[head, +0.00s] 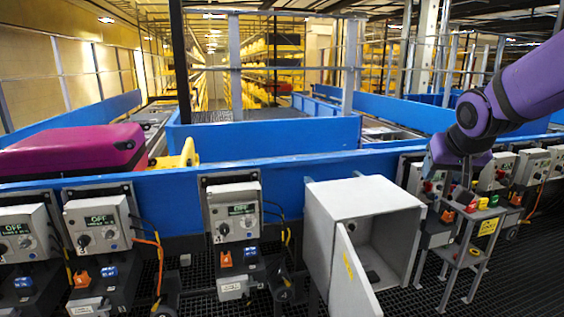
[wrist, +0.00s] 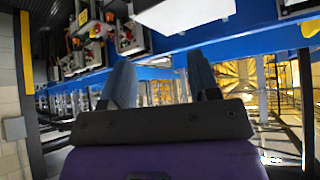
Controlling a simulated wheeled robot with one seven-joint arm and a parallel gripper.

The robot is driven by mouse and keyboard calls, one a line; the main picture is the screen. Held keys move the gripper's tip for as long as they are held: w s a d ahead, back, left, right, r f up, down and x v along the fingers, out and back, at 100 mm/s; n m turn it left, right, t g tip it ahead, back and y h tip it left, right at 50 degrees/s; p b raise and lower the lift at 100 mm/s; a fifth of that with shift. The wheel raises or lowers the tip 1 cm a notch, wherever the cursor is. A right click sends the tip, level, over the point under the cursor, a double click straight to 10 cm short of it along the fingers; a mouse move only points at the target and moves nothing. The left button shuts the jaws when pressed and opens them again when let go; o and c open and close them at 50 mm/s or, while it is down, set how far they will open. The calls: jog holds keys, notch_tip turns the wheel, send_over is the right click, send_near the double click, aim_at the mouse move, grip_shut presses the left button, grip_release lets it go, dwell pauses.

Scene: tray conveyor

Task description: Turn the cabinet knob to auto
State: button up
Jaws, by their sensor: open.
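An open grey cabinet (head: 314,235) stands right of centre in the head view, its door (head: 354,280) swung out toward me. A small dark round part (head: 372,276) shows low in its opening; I cannot tell whether it is the knob, and no "auto" mark is readable. My gripper (head: 430,166) is up to the right of the cabinet, near the control boxes behind it and apart from the cabinet. In the wrist view my gripper (wrist: 162,78) has its two fingers spread with nothing between them. A pale box face (wrist: 185,12) shows at the top there.
Grey control boxes (head: 98,222) with knobs and "OFF" displays line the blue conveyor wall (head: 180,190). A magenta suitcase (head: 70,150) lies on the conveyor at left. A small grey stand (head: 470,240) with coloured parts is right of the cabinet. Dark grated floor lies in front.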

jog(key=s+a+r+n+g, duration=0.1)
jog(key=s, duration=1)
jog(key=s+a+r+n+g+y, duration=0.1)
jog(key=s+a, duration=0.1)
jog(key=s, duration=1)
jog(key=shift+s, duration=0.3)
